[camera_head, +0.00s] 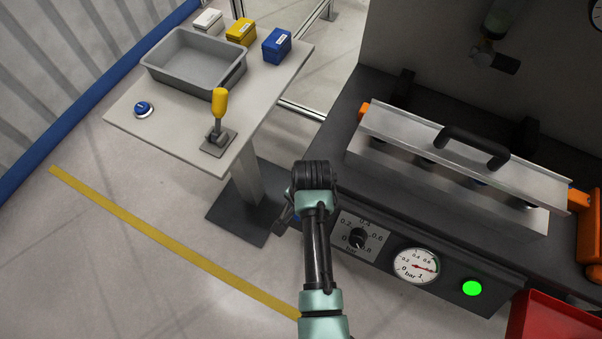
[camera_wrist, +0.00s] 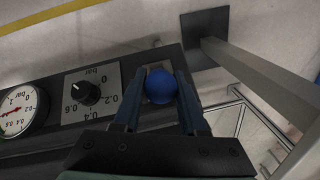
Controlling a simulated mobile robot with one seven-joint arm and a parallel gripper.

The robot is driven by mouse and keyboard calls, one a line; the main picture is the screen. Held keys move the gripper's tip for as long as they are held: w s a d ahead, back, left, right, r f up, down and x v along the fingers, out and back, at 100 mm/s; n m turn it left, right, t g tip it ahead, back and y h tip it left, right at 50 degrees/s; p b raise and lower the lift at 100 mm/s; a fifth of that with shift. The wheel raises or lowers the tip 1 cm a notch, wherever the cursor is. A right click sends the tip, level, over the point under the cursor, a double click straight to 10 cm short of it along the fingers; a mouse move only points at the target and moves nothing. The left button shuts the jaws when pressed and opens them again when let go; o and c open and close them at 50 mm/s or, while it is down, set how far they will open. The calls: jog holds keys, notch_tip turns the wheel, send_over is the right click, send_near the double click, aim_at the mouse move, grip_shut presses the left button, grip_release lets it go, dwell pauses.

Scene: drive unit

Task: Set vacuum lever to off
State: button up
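A lever with a yellow handle (camera_head: 220,103) stands nearly upright on a grey base plate (camera_head: 218,143) at the small table's near edge. A blue ball-shaped knob (camera_wrist: 160,87) is at the end of the gauge panel, beside the dial, in the wrist view. I cannot tell which of the two is the vacuum lever. My gripper (camera_wrist: 159,75) points down at the panel, its fingers apart on either side of the blue knob. Contact with the knob cannot be made out. In the head view my wrist hides the knob and most of the gripper.
The panel has a black rotary dial (camera_head: 358,239), a round gauge (camera_head: 415,266) and a lit green button (camera_head: 472,288). The small table (camera_head: 160,119) holds a grey tray (camera_head: 163,75), small boxes and a blue button (camera_head: 144,109). A red bin (camera_head: 550,318) is at lower right.

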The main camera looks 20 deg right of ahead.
grip_shut()
dwell(1.1)
